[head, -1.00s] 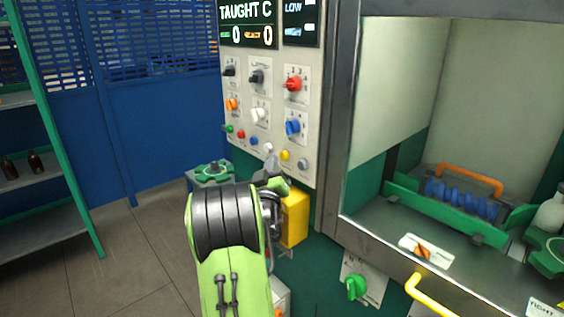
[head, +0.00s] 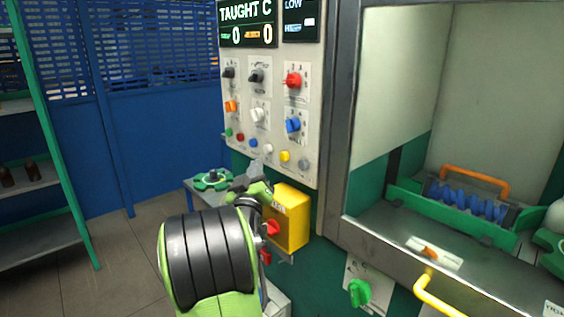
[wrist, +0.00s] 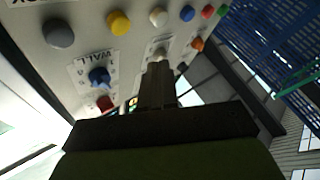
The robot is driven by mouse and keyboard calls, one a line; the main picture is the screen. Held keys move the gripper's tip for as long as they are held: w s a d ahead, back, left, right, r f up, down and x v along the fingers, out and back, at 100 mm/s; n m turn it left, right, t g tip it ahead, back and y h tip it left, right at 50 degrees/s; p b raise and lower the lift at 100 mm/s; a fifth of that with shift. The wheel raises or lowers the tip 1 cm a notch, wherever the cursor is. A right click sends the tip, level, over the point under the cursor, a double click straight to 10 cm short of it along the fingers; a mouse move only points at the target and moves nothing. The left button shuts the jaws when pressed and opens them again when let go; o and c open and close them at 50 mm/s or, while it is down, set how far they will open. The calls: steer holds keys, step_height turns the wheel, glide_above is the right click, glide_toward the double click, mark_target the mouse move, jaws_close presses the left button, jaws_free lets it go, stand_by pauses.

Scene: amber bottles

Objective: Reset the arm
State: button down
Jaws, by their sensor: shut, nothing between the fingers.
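My green and black arm reaches up from the bottom of the head view. My gripper (head: 256,172) is in front of the lower edge of the control panel (head: 270,110), just below its row of small buttons. In the wrist view my gripper (wrist: 157,75) shows as a dark narrow pair of fingers, shut and empty, pointing towards the panel. Whether the fingertips touch the panel cannot be told. The panel carries a red knob (head: 293,80), a blue knob (head: 293,125), a white knob (head: 258,115) and an orange knob (head: 231,106).
An open bay at the right holds a green rack (head: 412,203) of blue pieces. A yellow handle (head: 440,295) juts out below it. Shelves (head: 38,235) stand far left.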

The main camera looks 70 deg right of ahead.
stand_by(0.8)
steer(key=w+a+f+n+t+y+p, duration=0.1)
steer(key=w+a+y+p, duration=0.2)
steer(key=a+y, duration=0.75)
steer(key=w+a+f+n+t+y+p, duration=0.1)
steer(key=w+a+t+y+p, duration=0.15)
steer(key=a, duration=1.55)
steer(key=s+a+f+n+g+y+p, duration=0.1)
steer(key=s+a+f+n+g+y, duration=0.1)
steer(key=s+a, duration=0.4)
steer(key=s+a+f+n+g+y+p, duration=0.1)
steer(key=s+a+n+y, duration=0.4)
steer(key=a, duration=0.6)
steer(key=shift+s+f+g+y, duration=0.3)
steer(key=shift+s+f+g, duration=0.05)
steer(key=shift+s+f, duration=0.05)
